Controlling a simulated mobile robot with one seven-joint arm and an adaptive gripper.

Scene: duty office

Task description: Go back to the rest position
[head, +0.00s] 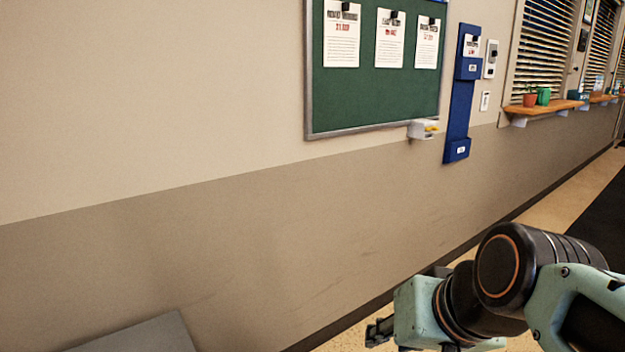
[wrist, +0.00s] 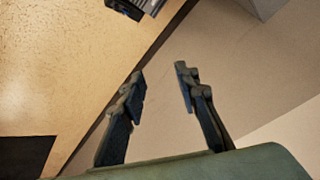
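My gripper (wrist: 160,82) shows in the wrist view with its two dark fingers apart and nothing between them. Behind the fingers are the speckled floor and the lower wall. In the head view my gripper (head: 378,331) is at the lower right, low in front of the wall, partly hidden by my own arm. It touches nothing that I can see.
A green notice board (head: 378,75) with several papers hangs on the wall (head: 150,130). Right of it are a blue wall holder (head: 460,110) and a window shelf (head: 545,107) with a plant pot. A grey surface (head: 140,338) shows at lower left. Open floor (head: 560,200) lies right.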

